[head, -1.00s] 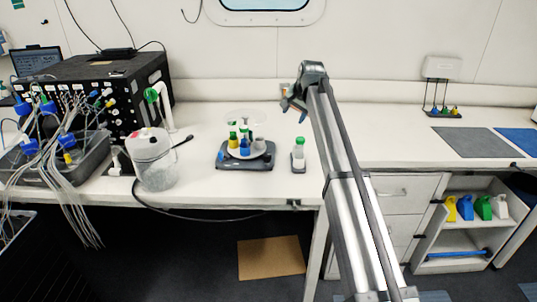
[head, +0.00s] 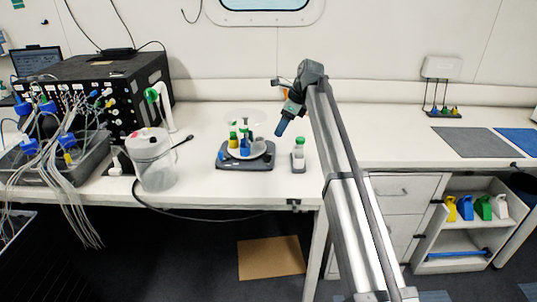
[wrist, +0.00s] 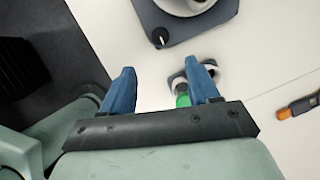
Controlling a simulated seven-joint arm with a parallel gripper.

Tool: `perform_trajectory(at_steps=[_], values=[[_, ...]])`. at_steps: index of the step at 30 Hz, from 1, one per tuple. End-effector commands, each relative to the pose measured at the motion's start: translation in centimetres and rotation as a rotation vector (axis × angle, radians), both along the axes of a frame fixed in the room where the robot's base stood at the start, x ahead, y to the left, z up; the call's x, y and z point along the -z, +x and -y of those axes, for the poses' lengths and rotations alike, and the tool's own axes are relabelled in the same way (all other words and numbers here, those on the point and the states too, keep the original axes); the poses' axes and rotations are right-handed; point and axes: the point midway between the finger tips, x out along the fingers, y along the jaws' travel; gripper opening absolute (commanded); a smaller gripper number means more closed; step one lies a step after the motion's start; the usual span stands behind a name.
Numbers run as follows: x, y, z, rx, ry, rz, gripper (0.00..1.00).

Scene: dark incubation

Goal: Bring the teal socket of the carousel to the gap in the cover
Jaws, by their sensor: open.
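The carousel (head: 260,149) is a pale round disc on a dark grey base (head: 245,165), with green, yellow, blue and grey pieces on it. A clear cover (head: 245,119) shows faintly above it. I cannot make out the teal socket or the gap at this size. In the wrist view, a corner of the dark base (wrist: 212,22) shows at the top, with a small knob (wrist: 160,38). My gripper (head: 280,130) is open and empty, pointing down, above and right of the carousel. Its two blue fingers (wrist: 163,85) are apart in the wrist view.
A green-capped vial (head: 298,154) stands on a small dark stand right of the carousel; in the wrist view my right finger partly covers it. A clear jar (head: 153,165) stands to the left. An orange-tipped tool (wrist: 300,108) lies at right.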

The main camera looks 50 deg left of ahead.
Motion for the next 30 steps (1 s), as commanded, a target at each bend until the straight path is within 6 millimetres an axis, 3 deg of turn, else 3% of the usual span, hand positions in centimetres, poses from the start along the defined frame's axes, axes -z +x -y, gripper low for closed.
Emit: perform_trajectory(at_steps=[5, 21, 30], values=[[1.6, -0.3, -0.6, 0.003, -0.001, -0.001, 0.6], [10.0, -1.9, -3.6, 0.001, -0.001, 0.001, 0.6], [12.3, -2.3, -4.6, 0.001, 0.001, 0.002, 0.6]])
